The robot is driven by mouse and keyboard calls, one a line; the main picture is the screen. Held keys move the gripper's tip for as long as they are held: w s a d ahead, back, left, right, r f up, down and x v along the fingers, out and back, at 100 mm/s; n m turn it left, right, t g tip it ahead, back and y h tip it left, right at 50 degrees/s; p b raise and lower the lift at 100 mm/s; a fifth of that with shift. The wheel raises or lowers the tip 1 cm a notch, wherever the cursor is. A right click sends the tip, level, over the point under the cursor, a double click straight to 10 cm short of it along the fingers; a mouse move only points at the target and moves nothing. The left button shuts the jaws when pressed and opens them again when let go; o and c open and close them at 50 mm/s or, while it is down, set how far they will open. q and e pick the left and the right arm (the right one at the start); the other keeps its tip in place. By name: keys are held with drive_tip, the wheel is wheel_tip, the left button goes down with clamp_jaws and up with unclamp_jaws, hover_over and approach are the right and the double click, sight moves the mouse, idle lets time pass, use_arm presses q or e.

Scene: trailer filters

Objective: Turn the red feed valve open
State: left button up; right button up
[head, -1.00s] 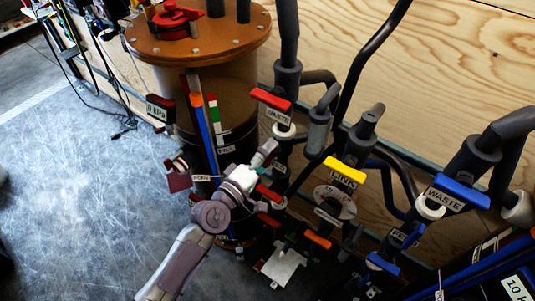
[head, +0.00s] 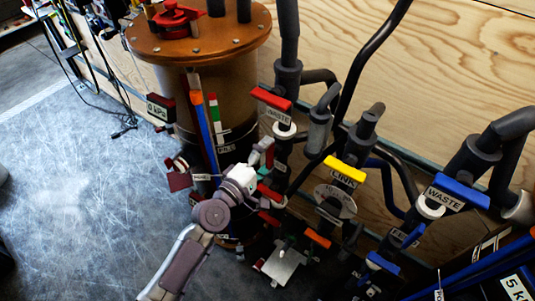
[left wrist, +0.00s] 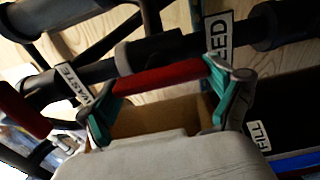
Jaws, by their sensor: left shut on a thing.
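The red feed valve handle (left wrist: 160,80) is a red bar beside a tag ending in "EED" in the left wrist view. My left gripper (left wrist: 160,105) has its two teal fingertips at the two ends of this bar, shut on it. In the head view my left gripper (head: 263,155) reaches in from below, beside the tall tank, and a small red part of the handle (head: 270,158) shows at its fingers. The rest of the handle is hidden there. My right gripper is not in view.
The brown-topped tank (head: 225,80) stands behind my gripper. A red waste handle (head: 271,98) is above it, and yellow link (head: 345,169) and blue waste (head: 460,191) handles are to the right. Pipes crowd the plywood wall. Grey floor (head: 80,220) is clear at left.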

use_arm(q)
drive_tip(key=o, duration=0.8)
drive_tip(key=v, duration=1.2)
drive_tip(key=s+a+f+m+g+y, duration=0.2)
drive_tip(key=a+f, duration=0.2)
drive_tip(key=f, duration=0.7)
drive_tip(key=s+a+f+m+g+y, duration=0.2)
drive_tip(key=a+f+y, duration=0.15)
drive_tip(key=f, duration=0.85)
drive_tip(key=s+a+f+m+g+y, duration=0.2)
drive_tip(key=a+f, duration=0.2)
drive_tip(key=f, duration=0.7)
drive_tip(key=s+a+f+m+g+y, duration=0.1)
drive_tip(key=s+f+m+g, duration=0.1)
drive_tip(key=s+f, duration=0.4)
drive_tip(key=s+a+f+m+g+y, duration=0.1)
drive_tip(key=s+f, duration=0.5)
drive_tip(key=s, duration=0.8)
drive_tip(key=s+a+f+m+g+y, duration=0.1)
drive_tip(key=s+f+m+g, duration=0.3)
drive_tip(key=s, duration=0.6)
drive_tip(key=shift+s+a+f+m+g, duration=0.25)
drive_tip(key=shift+a+f+m+g, duration=0.05)
drive_tip(key=shift+a+f, duration=0.6)
